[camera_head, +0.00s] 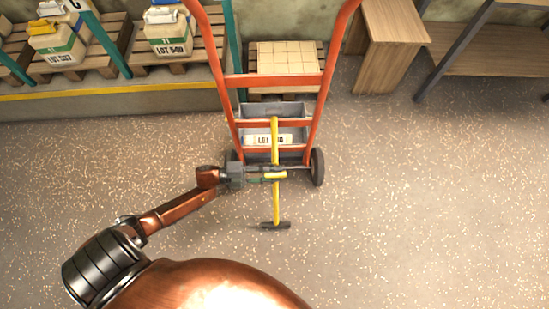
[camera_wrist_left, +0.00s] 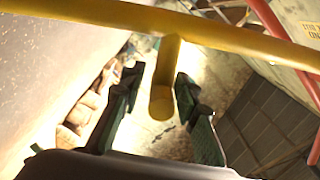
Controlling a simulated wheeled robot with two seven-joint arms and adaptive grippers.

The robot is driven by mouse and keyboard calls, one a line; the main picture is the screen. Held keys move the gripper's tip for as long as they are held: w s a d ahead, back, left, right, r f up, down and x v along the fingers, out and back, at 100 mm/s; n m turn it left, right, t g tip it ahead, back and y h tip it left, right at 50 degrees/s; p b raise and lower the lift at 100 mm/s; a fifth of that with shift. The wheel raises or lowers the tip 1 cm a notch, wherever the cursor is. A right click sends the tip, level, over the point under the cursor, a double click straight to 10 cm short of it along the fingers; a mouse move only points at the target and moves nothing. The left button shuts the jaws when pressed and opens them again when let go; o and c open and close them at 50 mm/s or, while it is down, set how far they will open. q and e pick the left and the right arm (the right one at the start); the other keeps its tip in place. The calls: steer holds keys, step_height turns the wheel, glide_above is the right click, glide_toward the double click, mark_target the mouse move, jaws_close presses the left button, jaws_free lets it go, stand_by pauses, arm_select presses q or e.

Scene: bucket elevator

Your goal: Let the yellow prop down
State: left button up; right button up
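The yellow prop (camera_head: 276,203) is a thin bar on the near side of an orange hand truck (camera_head: 233,80). Its dark crosswise foot (camera_head: 276,226) is at the floor in front of the wheels. My left gripper (camera_head: 270,174) is at the prop's middle, around a short yellow side peg. In the left wrist view the yellow bar (camera_wrist_left: 100,13) crosses the top, and its peg (camera_wrist_left: 162,95) points down between the fingers of the left gripper (camera_wrist_left: 158,82). The fingers are apart, with a visible gap on the peg's left; contact on the right is unclear. My right gripper is not in view.
A grey bin (camera_head: 288,110) with a partly covered lot label sits on the hand truck. Behind are a pallet of pale blocks (camera_head: 288,58), labelled sacks (camera_head: 168,38) on pallets, and a wooden stand (camera_head: 385,45). The floor to the right is clear.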

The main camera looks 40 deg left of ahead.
arm_select(q)
steer(key=shift+o, duration=0.8)
steer(key=shift+s+d+r, duration=0.1)
steer(key=shift+s, duration=0.1)
steer(key=v, duration=1.2)
